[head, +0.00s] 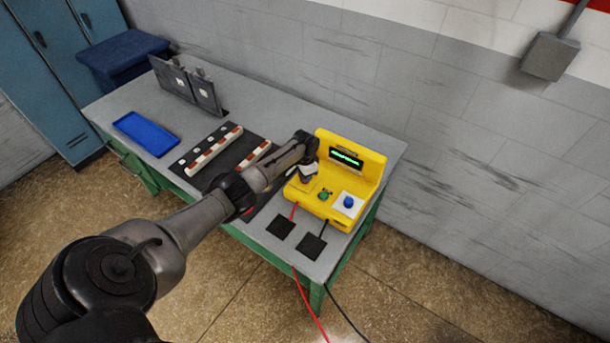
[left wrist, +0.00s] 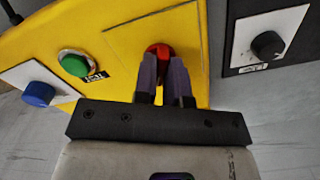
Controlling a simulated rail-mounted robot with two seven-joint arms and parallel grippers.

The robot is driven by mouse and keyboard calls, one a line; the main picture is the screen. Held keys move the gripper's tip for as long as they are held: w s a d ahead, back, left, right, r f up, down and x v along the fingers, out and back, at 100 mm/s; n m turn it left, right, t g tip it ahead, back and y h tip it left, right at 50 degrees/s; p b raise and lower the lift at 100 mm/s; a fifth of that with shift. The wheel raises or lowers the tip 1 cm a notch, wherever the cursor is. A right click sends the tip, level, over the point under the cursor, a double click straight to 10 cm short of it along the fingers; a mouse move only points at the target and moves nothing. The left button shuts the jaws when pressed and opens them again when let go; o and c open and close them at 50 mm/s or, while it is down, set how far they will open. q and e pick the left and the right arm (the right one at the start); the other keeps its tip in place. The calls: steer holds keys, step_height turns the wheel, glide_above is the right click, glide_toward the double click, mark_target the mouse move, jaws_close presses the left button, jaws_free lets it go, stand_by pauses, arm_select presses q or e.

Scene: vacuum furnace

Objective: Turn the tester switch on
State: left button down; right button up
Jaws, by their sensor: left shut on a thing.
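The yellow tester (head: 338,160) stands at the right end of the bench, its dark screen (head: 346,159) showing a green trace. It carries a green button (head: 324,195) and a blue knob (head: 348,202) on a white plate. My left gripper (head: 309,172) reaches down over the tester's left part; the arm hides what is under it. In the left wrist view my left gripper (left wrist: 160,62) is shut on a small red switch (left wrist: 158,48) on the yellow panel. The green button (left wrist: 74,64) and blue knob (left wrist: 38,94) are left of it. My right gripper is not in view.
A dark box with a black knob (left wrist: 267,45) is close by in the wrist view. Red and black leads run to dark pads (head: 311,246) in front of the tester. A blue tray (head: 146,132), a striped bar (head: 214,151) and upright grey plates (head: 186,86) are farther left.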

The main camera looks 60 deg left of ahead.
arm_select(q)
steer(key=shift+m, duration=0.3)
steer(key=c, duration=1.2)
jaws_free()
steer(key=shift+r+p, duration=0.7)
steer(key=shift+r, duration=6.25)
